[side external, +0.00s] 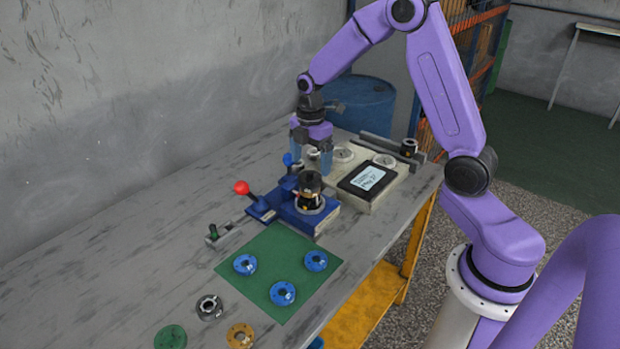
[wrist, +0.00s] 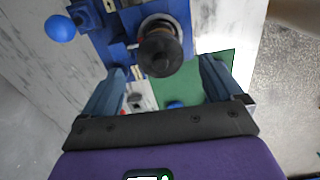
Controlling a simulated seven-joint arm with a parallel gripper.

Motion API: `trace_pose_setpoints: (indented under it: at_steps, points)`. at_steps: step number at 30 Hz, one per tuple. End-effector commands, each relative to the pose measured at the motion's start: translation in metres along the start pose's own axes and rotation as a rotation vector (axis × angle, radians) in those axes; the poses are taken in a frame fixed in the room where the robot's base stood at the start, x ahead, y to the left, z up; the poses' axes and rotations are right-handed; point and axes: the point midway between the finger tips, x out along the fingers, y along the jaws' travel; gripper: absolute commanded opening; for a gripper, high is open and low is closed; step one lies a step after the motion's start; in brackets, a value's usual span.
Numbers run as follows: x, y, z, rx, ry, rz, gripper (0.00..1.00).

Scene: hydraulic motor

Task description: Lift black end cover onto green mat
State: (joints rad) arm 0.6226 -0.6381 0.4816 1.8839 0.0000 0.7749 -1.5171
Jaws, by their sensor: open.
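The black end cover (side external: 311,182) sits on top of the motor in the blue fixture (side external: 298,216). In the wrist view the black end cover (wrist: 160,52) is a dark round part beyond and between the fingertips. My gripper (side external: 312,160) is open and empty, above and behind the cover and apart from it. Its two blue fingers (wrist: 160,72) show on both sides in the wrist view. The green mat (side external: 245,290) lies on the table in front of the fixture, and part of the mat (wrist: 222,62) shows in the wrist view.
Several blue round parts (side external: 283,293) lie on the mat. A red-knobbed lever (side external: 242,188) and a blue-knobbed lever (side external: 288,159) stand by the fixture. A light box with a display (side external: 370,182) is right of it. A metal ring (side external: 209,307) and brass disc (side external: 240,335) lie near the mat.

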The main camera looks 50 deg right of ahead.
Motion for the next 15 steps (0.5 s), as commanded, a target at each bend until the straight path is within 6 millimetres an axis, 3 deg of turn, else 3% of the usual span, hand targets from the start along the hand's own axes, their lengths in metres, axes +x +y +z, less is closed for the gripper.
trace_pose_setpoints:
  at_steps: [7,15]
  points:
    - [0.035,-0.001,-0.002,0.000,0.000,-0.004,0.93]
    - [0.042,0.000,-0.002,0.001,0.000,-0.001,0.93]
